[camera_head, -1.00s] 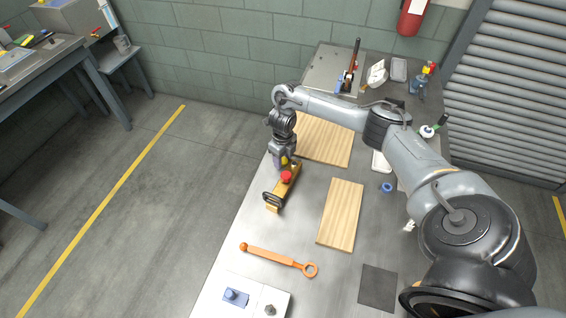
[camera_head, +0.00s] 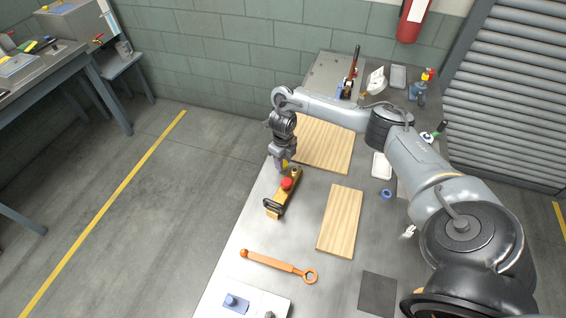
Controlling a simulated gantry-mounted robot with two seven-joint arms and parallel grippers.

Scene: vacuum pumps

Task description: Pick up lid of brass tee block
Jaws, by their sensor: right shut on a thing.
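The brass tee block (camera_head: 283,193) lies on the metal table, long and yellow, with a red knob on top and a black handle at its near end. My right gripper (camera_head: 283,165) is at the block's far end, slightly left of it, pointing down. It is shut on a small piece, which I take to be the lid (camera_head: 285,164); only a bit of yellow and purple shows between the fingers. A round brass spot shows at the block's far end, right of the gripper. My left gripper is not in view.
Wooden boards (camera_head: 341,222) lie right of and behind the block. An orange ring-ended tool (camera_head: 277,262) lies in front, with a white tray (camera_head: 270,300) holding a blue part nearer. A blue ring (camera_head: 386,194) and small items sit right. The table's left edge is close to the gripper.

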